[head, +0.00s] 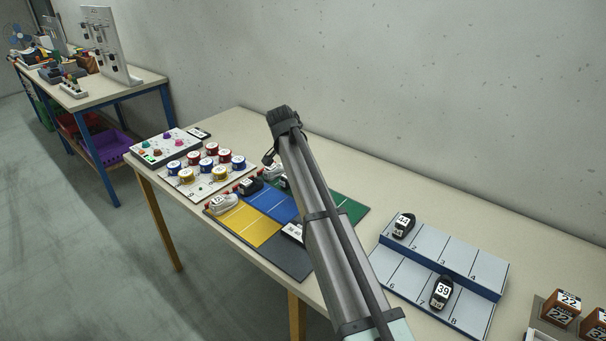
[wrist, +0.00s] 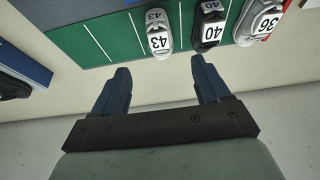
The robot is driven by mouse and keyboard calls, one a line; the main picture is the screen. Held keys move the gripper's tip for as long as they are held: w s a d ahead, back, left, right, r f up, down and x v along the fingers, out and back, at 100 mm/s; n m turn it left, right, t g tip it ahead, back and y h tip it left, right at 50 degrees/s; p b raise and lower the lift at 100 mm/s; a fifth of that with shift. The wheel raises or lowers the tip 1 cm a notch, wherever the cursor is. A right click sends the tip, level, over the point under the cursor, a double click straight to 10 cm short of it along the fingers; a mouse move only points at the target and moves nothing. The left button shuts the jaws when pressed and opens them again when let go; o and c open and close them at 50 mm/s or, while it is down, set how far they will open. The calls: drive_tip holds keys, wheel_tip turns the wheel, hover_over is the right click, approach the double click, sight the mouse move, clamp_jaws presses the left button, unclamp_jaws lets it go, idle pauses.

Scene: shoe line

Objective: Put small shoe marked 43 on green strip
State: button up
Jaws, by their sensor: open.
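In the wrist view, a small light grey shoe marked 43 (wrist: 159,34) lies on the green strip (wrist: 122,35), its lower end close to the strip's near edge. In the head view, the green strip (head: 350,209) shows right of my arm. The arm covers much of it, and shoe 43 cannot be made out there.
Blue (head: 272,203) and yellow (head: 248,227) strips lie left of my arm, with a white shoe (head: 224,203) and a black shoe (head: 251,185) at their left ends. A stepped grey rack (head: 465,258) on the right holds shoes marked 44 (head: 403,225) and 39 (head: 442,291).

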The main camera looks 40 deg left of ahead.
drive_tip(key=shift+v, duration=0.8)
drive_tip(key=shift+w, duration=0.1)
